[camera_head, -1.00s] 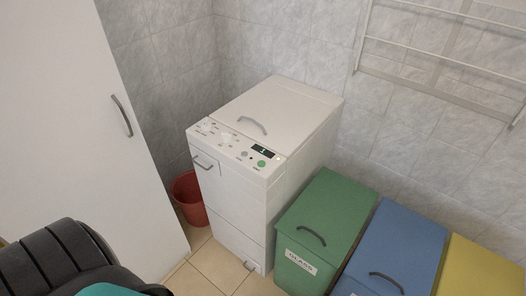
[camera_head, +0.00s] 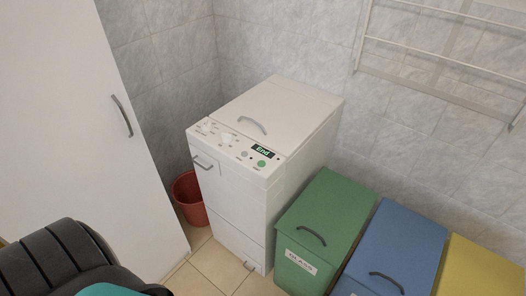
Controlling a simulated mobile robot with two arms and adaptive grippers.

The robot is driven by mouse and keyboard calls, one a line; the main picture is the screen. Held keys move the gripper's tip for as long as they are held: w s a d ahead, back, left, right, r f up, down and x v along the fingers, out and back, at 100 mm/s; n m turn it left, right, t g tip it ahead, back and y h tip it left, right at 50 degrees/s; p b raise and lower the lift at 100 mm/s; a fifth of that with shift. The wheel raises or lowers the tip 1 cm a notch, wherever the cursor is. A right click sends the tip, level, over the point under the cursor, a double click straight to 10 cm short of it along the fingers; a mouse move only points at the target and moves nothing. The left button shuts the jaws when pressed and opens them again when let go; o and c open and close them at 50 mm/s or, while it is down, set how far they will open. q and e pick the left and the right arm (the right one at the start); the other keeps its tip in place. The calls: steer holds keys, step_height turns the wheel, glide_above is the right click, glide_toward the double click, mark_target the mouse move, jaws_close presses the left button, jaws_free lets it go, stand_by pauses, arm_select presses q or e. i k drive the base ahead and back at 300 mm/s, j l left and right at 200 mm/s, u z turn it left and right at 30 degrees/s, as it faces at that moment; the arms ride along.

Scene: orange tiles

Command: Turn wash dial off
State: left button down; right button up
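A white top-loading washing machine (camera_head: 285,110) stands in the corner with its lid shut. Its control panel (camera_head: 240,147) slopes along the front top edge. A white dial (camera_head: 227,138) sits near the middle of the panel, and a smaller knob (camera_head: 204,123) sits at its left; their exact settings are too small to read. The display (camera_head: 263,151) reads "End" on green. A round green button (camera_head: 261,163) and a grey one are below it. Neither gripper is in view; a dark part of my own body shows at the lower left.
A white cabinet (camera_head: 75,120) with a grey handle stands at the left. A red bucket (camera_head: 189,199) is between it and the machine. Green (camera_head: 326,215), blue (camera_head: 402,240) and yellow (camera_head: 485,268) bins stand at the right. A white drying rack (camera_head: 440,58) hangs on the tiled wall.

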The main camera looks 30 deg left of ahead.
mark_target(206, 126)
steer(key=u, duration=1.5)
